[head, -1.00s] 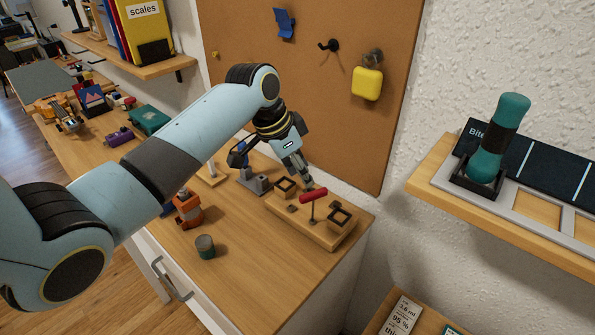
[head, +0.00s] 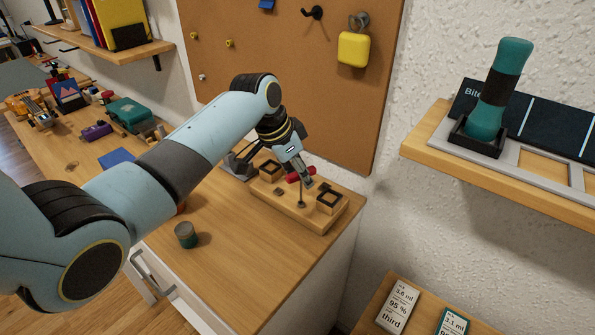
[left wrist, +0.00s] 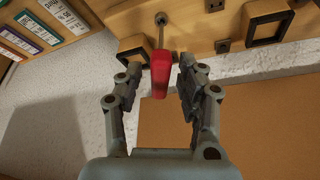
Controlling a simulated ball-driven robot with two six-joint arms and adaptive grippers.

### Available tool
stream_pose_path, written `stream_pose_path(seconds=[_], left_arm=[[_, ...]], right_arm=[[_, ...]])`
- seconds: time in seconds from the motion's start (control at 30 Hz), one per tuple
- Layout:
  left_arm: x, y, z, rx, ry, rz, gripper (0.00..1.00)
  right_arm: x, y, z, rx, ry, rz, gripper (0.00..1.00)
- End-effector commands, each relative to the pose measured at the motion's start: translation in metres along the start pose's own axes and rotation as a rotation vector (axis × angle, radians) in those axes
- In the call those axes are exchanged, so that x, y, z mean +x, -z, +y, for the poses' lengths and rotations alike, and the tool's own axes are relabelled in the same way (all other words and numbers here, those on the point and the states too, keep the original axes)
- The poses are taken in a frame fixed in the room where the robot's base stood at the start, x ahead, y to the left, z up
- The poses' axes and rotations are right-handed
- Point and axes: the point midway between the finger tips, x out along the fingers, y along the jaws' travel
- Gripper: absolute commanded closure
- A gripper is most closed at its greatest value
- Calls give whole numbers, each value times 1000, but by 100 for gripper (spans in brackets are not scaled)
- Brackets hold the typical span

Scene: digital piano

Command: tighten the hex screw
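A hex key with a red crossbar handle (head: 300,174) stands upright on a wooden block (head: 310,215) on the bench. Its thin shaft meets the block at a small dark round spot (head: 301,205); the hex screw itself is too small to make out. My left gripper (head: 307,182) is at the handle. In the left wrist view the red handle (left wrist: 160,75) lies between the two fingers of the left gripper (left wrist: 159,85), which stand apart with a gap on the left side. The right gripper is in neither view.
Two dark square frames (head: 327,201) (head: 270,171) sit on the block beside the key. A wall shelf holds a teal-handled tool (head: 492,95).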

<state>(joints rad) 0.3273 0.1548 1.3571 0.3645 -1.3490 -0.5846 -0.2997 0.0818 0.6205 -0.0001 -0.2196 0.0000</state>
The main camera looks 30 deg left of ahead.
Motion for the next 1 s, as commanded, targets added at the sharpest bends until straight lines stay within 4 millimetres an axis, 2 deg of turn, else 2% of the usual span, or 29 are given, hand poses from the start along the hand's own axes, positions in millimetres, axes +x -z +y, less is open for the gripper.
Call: stream_pose_path(seconds=[0.77, 0.83, 1.0], left_arm=[[0, 0, 0, 1, 0, 0, 62], [0, 0, 0, 1, 0, 0, 67], [0, 0, 0, 1, 0, 0, 89]], right_arm=[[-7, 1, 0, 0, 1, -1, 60], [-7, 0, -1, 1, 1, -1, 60], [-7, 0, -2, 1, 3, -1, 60]])
